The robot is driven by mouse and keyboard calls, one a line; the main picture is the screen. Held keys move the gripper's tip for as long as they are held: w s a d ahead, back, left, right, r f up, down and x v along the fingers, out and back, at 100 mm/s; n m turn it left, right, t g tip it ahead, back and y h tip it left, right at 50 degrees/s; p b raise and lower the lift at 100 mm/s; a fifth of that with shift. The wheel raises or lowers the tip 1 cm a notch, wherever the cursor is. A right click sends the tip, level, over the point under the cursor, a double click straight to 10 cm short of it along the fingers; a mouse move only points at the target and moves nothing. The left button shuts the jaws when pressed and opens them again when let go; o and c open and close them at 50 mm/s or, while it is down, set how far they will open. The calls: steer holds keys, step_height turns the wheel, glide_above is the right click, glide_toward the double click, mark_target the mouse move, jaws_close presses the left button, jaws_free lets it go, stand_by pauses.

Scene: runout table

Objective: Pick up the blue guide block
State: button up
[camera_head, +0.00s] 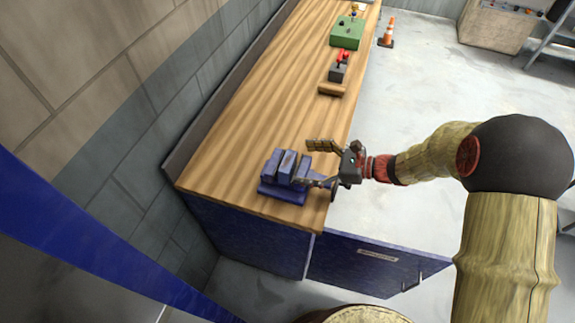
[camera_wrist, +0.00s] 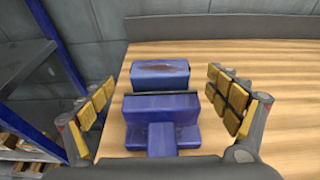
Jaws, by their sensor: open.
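The blue guide block (camera_head: 283,175) sits on the wooden table near its front left end. It has several upright blue parts on a wider blue base. In the wrist view the blue block (camera_wrist: 160,107) fills the middle, with a long blue bar behind a stepped front part. My gripper (camera_head: 318,163) is at the block's right side in the head view. In the wrist view my gripper (camera_wrist: 162,105) is open, with one yellow-padded finger on each side of the block. Gaps show between the fingers and the block, and nothing is held.
The wooden table (camera_head: 232,125) has a raised strip along the wall. Farther along it are a wooden cylinder (camera_head: 331,89), a grey device with a red top (camera_head: 339,68) and a green box (camera_head: 347,33). An orange cone (camera_head: 387,32) stands on the floor. A blue post (camera_wrist: 55,40) rises at left.

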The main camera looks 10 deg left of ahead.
mark_target(289, 161)
steer(key=b+x, duration=0.1)
steer(key=x, duration=0.4)
steer(key=shift+a+f, duration=0.2)
steer(key=shift+a, duration=0.05)
steer(key=shift+c, duration=1.3)
steer(key=c, duration=1.5)
steer(key=shift+r, duration=0.15)
steer(key=shift+c, duration=0.4)
